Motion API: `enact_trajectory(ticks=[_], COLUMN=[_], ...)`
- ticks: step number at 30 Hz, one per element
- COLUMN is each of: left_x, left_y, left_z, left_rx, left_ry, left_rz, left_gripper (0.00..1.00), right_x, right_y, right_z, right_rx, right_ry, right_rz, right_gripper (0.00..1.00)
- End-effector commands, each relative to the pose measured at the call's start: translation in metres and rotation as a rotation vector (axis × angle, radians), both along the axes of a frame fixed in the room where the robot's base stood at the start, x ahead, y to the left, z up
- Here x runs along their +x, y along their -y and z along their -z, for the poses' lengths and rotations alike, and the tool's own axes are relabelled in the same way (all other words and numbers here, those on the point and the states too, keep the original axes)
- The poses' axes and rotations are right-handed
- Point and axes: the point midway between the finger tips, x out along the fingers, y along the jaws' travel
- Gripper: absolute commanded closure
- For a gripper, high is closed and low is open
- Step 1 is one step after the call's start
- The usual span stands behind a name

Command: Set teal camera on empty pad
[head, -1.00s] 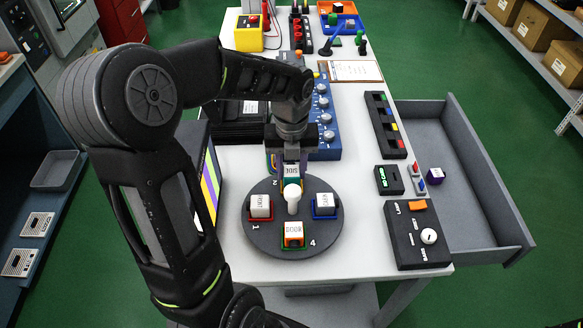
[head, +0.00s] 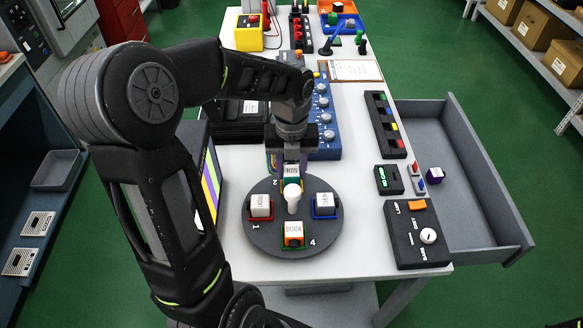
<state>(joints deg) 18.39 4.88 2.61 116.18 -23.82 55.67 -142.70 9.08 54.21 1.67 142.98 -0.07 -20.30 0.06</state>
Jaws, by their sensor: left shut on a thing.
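A dark round turntable (head: 266,240) stands on the white bench with numbered pads around a white central knob (head: 292,192). My left gripper (head: 291,164) points down over its far side, by the number 2, and is shut on the teal camera (head: 291,184), a small block with a white labelled top. The pad under it is mostly hidden, so I cannot tell whether the camera touches it. My right gripper is out of view.
A black control box (head: 418,236) with a white knob, a small green-lit box (head: 389,180) and a row of coloured blocks (head: 385,124) stand to the right. A blue knob panel (head: 324,135) stands behind.

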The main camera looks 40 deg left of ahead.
Motion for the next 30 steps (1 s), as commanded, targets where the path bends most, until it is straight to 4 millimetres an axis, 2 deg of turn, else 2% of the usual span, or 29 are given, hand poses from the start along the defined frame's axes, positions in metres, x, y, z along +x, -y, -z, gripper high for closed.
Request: enact_trajectory(ticks=[23, 24, 30], left_x=[0.000, 0.000, 0.000], left_y=[0.000, 0.000, 0.000], left_z=[0.014, 0.014, 0.014], left_rx=[0.000, 0.000, 0.000], left_ry=[0.000, 0.000, 0.000], left_rz=[0.000, 0.000, 0.000], left_gripper=[1.00, 0.62, 0.45], right_x=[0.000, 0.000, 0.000], right_y=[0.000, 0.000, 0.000], right_z=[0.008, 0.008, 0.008], right_rx=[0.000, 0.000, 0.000], right_ry=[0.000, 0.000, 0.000], right_rz=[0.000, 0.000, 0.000], right_gripper=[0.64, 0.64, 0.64])
